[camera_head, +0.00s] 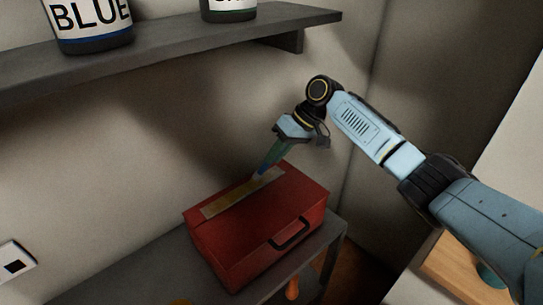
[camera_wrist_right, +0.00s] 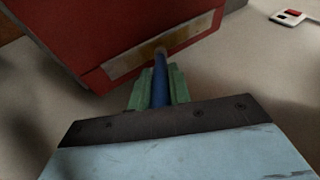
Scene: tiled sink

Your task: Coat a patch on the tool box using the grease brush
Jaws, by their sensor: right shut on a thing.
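The red tool box (camera_head: 258,232) sits on a grey bench, with a black handle on its front. A tan, yellowish patch (camera_head: 222,205) runs along its lid, and it also shows in the right wrist view (camera_wrist_right: 125,66). My right gripper (camera_head: 277,152) is above the box, shut on the grease brush. The blue brush (camera_wrist_right: 160,82) points down from between the green fingers, and its tip meets the patch in the picture. I cannot tell how firmly it touches. The brush in the head view (camera_head: 264,170) is tilted. My left gripper is not in view.
A dark shelf (camera_head: 180,50) on the wall holds a can labelled BLUE (camera_head: 90,22) and a second can (camera_head: 228,8). The grey bench (camera_head: 165,262) has bare room left of the box. A white socket (camera_head: 15,265) is at the lower left.

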